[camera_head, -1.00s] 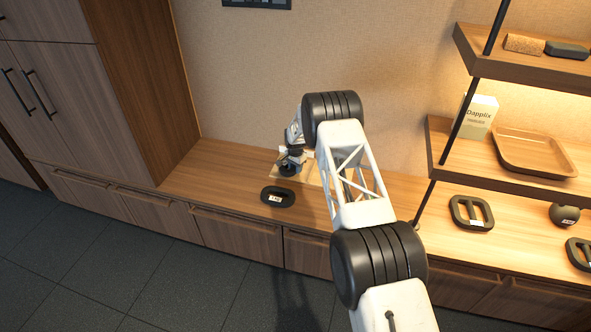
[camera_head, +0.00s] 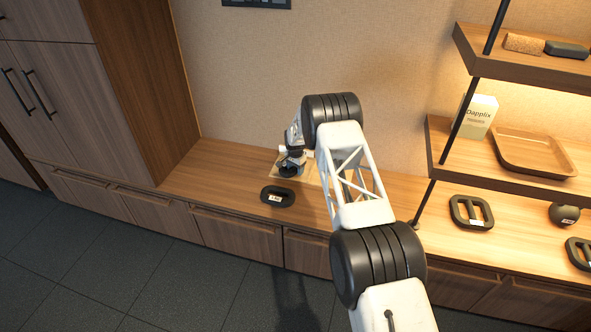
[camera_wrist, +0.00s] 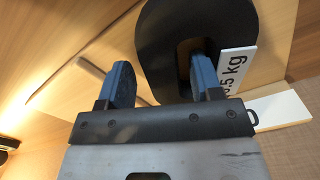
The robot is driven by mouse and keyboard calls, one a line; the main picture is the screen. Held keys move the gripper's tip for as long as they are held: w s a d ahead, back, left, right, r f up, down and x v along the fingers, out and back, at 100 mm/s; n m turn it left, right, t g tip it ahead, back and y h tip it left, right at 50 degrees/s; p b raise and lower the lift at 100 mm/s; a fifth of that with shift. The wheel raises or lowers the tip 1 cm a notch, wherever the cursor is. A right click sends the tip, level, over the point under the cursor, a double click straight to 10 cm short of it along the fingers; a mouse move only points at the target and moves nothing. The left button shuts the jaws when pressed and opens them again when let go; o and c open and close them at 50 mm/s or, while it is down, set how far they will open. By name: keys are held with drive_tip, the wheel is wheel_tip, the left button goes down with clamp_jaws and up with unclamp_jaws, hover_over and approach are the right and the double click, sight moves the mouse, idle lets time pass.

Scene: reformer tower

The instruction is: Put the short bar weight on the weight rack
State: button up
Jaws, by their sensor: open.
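My gripper (camera_head: 291,168) is over a pale board (camera_head: 310,177) on the bench by the wall, and a dark shape shows at its end. In the wrist view the gripper (camera_wrist: 160,64) has two blue fingers apart. One finger overlaps the opening of a black weight (camera_wrist: 163,40) with a white "5 kg" label; the other is beside its rim. Contact cannot be told. A black ring-shaped weight with a label (camera_head: 278,206) lies on the bench in front of the board. I cannot tell which is the short bar weight, or which thing is the rack.
Another black weight with a bar (camera_head: 457,212) lies on the bench at right, with a round dark weight (camera_head: 564,213) and a further weight (camera_head: 581,254) beyond it. Shelves above hold a box (camera_head: 480,115) and a brown tray (camera_head: 535,150). The bench's left part is clear.

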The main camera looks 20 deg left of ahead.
sight(295, 168)
drive_tip(key=shift+r, duration=0.1)
wheel_tip(295, 168, up, 12)
idle(1.0)
drive_tip(key=shift+r, duration=0.1)
idle(0.7)
